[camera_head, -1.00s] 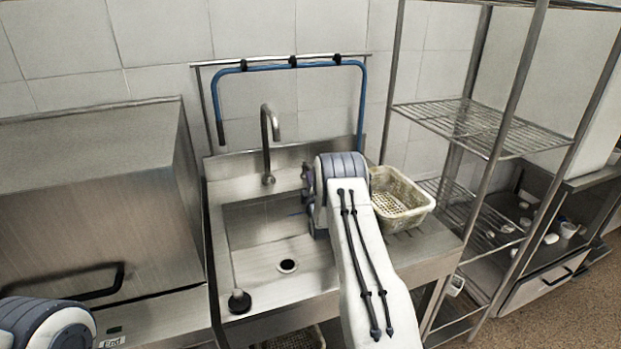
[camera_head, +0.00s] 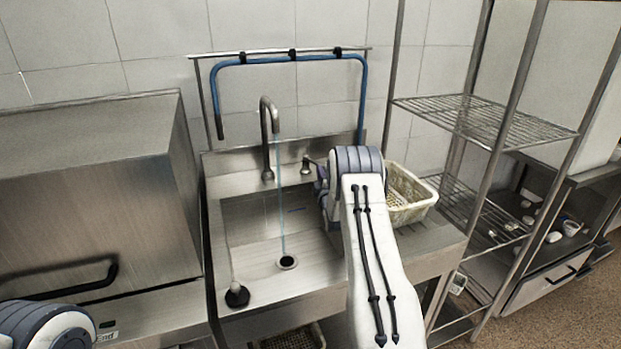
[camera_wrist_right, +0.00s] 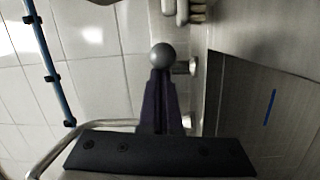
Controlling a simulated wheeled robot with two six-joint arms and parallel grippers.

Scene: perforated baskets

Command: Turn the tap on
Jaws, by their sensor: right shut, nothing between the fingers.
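The tap's tall metal spout (camera_head: 265,140) stands at the back of the sink (camera_head: 245,285). A thin stream of water (camera_head: 282,215) falls from it to the drain. The tap's small handle (camera_head: 306,164) is right of the spout, close to my right gripper (camera_head: 319,172), which is mostly hidden by my arm in the head view. In the right wrist view, my right gripper (camera_wrist_right: 160,90) is shut and empty, with a grey ball knob (camera_wrist_right: 161,57) at its tips. Contact with the knob is unclear. My left gripper is out of view.
A perforated basket (camera_head: 408,195) stands on the counter right of my arm. A blue hose (camera_head: 290,60) hangs on a rail behind the sink. A steel box-shaped unit (camera_head: 95,190) is on the left and a wire rack (camera_head: 485,125) on the right.

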